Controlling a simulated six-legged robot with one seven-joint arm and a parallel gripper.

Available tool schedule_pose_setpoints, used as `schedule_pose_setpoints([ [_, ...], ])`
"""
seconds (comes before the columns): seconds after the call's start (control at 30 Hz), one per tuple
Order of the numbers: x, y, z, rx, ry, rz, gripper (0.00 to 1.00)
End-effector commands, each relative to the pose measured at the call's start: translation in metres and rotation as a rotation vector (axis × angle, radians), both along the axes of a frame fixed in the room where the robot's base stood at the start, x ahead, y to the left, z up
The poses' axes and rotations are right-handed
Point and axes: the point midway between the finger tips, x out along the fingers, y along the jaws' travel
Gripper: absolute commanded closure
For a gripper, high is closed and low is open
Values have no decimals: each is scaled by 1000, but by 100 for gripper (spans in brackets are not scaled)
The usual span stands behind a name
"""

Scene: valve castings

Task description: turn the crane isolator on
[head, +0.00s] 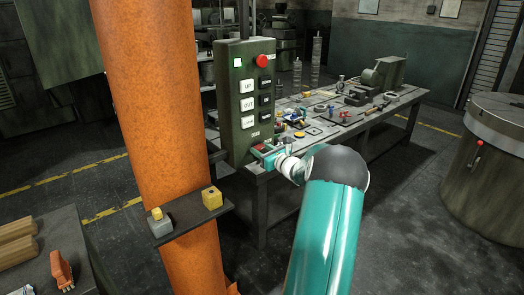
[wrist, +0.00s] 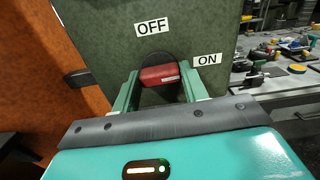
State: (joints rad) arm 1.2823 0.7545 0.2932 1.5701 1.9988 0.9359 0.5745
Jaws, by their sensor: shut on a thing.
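The crane isolator is a red handle (wrist: 160,75) on a dark round base, low on the dark green control box (head: 243,112). In the wrist view an OFF label (wrist: 153,27) is above the handle and an ON label (wrist: 207,59) is to its upper right. The handle lies roughly crosswise, its right end slightly higher; I cannot tell which end is the pointer. My gripper (wrist: 159,82) has one green finger on each side of the handle and is shut on it. In the head view my gripper (head: 268,152) is at the box's lower end.
The box is beside an orange column (head: 158,120) with a small shelf (head: 182,222). A red mushroom button (head: 262,61) and labelled push buttons are above the isolator. A workbench (head: 385,112) with tools stands behind. A drum (head: 495,165) is at right.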

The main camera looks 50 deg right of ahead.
Motion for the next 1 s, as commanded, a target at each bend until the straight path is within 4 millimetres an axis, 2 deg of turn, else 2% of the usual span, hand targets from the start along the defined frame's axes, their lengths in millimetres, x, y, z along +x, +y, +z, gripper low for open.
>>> schedule_pose_setpoints([
  [0.63,0,0,0,61,-14,-1,79],
  [0.67,0,0,0,61,-14,-1,54],
  [0.77,0,0,0,61,-14,0,35],
  [1.0,0,0,0,60,-14,0,35],
])
